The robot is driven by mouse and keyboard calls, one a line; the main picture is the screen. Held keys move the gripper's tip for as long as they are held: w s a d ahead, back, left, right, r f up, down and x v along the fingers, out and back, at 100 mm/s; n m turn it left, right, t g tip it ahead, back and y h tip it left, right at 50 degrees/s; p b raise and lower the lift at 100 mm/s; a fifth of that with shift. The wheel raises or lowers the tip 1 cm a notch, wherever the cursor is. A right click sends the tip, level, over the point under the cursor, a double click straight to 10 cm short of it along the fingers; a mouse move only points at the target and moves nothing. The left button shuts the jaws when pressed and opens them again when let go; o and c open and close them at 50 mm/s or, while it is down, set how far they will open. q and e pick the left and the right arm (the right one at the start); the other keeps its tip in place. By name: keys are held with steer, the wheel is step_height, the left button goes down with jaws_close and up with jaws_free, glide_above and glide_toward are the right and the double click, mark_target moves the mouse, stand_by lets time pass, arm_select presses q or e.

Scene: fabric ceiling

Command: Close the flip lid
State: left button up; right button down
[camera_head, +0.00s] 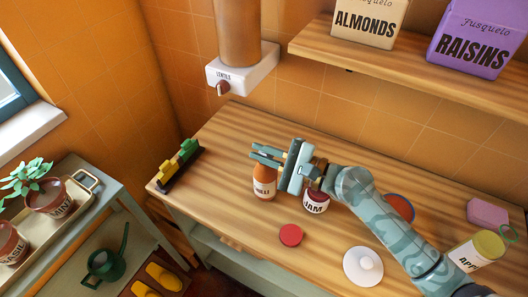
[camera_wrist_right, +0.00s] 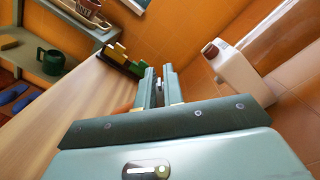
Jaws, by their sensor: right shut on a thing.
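An orange bottle (camera_head: 264,188) with a dark label stands upright near the table's left part. My right gripper (camera_head: 262,153) reaches in from the right at the height of the bottle's top. Its fingers are close together and shut at the bottle's top, where the flip lid is; they and the gripper body hide the lid, so its angle cannot be told. In the right wrist view the two fingers (camera_wrist_right: 158,88) point away, with a narrow gap between them, and a bit of the orange bottle (camera_wrist_right: 126,108) shows beside them. My left gripper is not in view.
A jam jar (camera_head: 316,203) stands just right of the bottle, partly under my arm. A red disc (camera_head: 290,235), a white knobbed lid (camera_head: 363,266), a pink block (camera_head: 487,212) and a yellow-lidded jar (camera_head: 478,250) are on the table. A lentils dispenser (camera_head: 243,70) hangs behind.

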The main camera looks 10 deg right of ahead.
steer(key=c, duration=1.5)
jaws_free()
steer(key=b+v, duration=0.4)
steer(key=v, duration=1.2)
steer(key=shift+s+d, duration=0.1)
steer(key=shift+d, duration=0.05)
